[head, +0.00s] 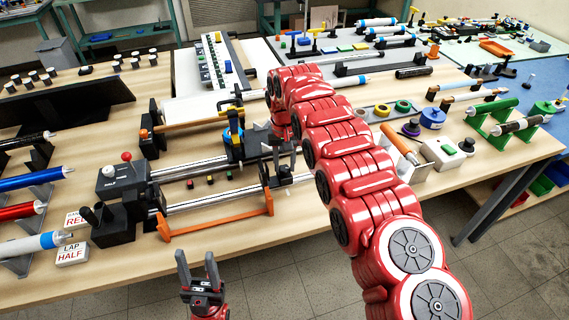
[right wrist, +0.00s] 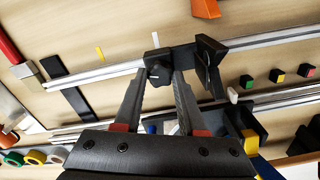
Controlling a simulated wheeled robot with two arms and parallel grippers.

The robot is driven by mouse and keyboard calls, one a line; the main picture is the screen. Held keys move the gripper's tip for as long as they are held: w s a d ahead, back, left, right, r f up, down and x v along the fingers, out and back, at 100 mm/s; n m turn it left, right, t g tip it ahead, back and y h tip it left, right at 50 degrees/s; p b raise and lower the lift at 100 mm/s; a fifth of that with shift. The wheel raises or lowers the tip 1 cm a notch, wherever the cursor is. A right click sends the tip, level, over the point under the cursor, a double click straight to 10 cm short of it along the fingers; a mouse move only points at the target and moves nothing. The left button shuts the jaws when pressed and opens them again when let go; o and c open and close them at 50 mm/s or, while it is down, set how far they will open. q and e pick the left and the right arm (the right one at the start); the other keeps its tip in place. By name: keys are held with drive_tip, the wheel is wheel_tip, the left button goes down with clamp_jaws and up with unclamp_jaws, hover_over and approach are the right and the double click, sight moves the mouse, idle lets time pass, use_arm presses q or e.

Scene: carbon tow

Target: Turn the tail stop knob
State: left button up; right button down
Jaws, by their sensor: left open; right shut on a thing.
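The tail stop knob (right wrist: 157,70) is a small dark knob on the side of the black tail stop (right wrist: 180,56), which sits on the silver rails. My right gripper (right wrist: 158,77) has one finger on each side of the knob and is shut on it. In the head view the right gripper (head: 284,146) points down over the tail stop, at the right part of the rails (head: 225,168); my fingers and arm hide the knob there. My left gripper (head: 199,276) is open and empty, in front of the table's near edge, apart from everything.
A dark headstock (head: 122,180) with a red ball knob (head: 126,156) stands at the rails' left end. An orange bar (head: 215,222) runs along the front. A blue-collared carriage (head: 234,135) stands behind the tail stop. Coloured tubes and two label cards (head: 72,254) lie at left.

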sight(284, 167)
drive_tip(key=shift+c, duration=2.4)
unclamp_jaws()
drive_tip(key=shift+r, duration=0.15)
drive_tip(key=shift+r, duration=0.2)
wheel_tip(284, 167, up, 5)
drive_tip(key=shift+a+r, duration=0.1)
drive_tip(key=shift+r, duration=0.1)
wheel_tip(284, 167, up, 11)
drive_tip(key=p, duration=1.1)
drive_tip(key=shift+r+p, duration=0.2)
drive_tip(key=shift+p, duration=0.15)
